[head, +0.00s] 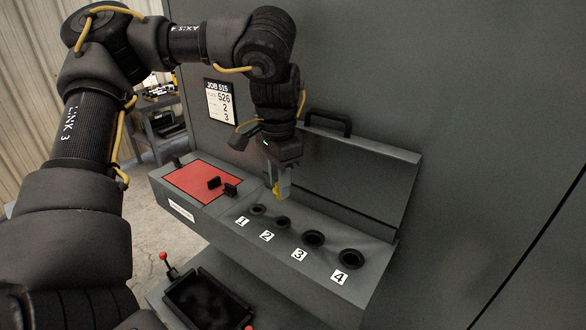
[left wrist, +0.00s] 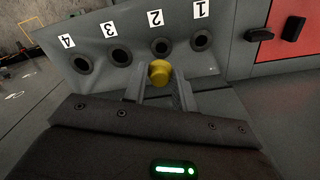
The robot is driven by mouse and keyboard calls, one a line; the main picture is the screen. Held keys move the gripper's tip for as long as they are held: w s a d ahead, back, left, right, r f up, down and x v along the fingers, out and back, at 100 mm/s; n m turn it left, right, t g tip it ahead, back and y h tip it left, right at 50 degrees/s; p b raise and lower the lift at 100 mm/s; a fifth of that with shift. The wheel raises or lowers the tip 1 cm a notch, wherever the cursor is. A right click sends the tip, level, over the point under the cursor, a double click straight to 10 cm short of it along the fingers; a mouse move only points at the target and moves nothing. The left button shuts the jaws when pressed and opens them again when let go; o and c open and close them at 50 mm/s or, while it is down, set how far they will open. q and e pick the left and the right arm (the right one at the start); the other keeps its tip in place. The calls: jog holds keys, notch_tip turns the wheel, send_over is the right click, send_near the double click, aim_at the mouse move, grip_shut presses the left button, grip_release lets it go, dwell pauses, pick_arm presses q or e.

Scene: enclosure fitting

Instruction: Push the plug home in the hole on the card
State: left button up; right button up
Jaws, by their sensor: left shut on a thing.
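My left gripper (head: 281,184) is shut on a yellow plug (head: 279,192), held above the panel behind holes 1 and 2. In the left wrist view the yellow plug (left wrist: 159,71) sits between the fingertips, just short of hole 2 (left wrist: 159,46) in the picture; its lower part is hidden. The panel has dark ringed holes: hole 1 (head: 257,210), hole 2 (head: 283,222), hole 3 (head: 313,239) and hole 4 (head: 350,259). The card (head: 219,102) on the cabinet wall reads JOB 515, with 526, 2 and 3 below; its small words are unclear. My right gripper is not in view.
A red pad (head: 200,176) with two black handle-like pieces (head: 231,189) lies left of the holes. A raised lid (head: 355,180) with a black handle stands behind the panel. A dark tray (head: 178,312) and a red-knobbed lever (head: 163,256) are below.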

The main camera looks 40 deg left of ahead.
pick_arm(q)
jog(key=shift+w, duration=0.25)
jog(key=shift+a, duration=0.1)
jog(key=b, duration=0.4)
send_over(281, 210)
jog(key=s+d, duration=0.3)
jog(key=shift+a+f, duration=0.2)
jog(key=shift+f, duration=2.65)
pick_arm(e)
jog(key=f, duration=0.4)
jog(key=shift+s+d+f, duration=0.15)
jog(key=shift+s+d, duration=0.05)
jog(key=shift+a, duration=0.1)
pick_arm(q)
jog(key=shift+p, duration=0.55)
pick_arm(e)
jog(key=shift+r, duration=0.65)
pick_arm(q)
jog(key=shift+f+b, duration=0.9)
jog(key=shift+f, duration=0.55)
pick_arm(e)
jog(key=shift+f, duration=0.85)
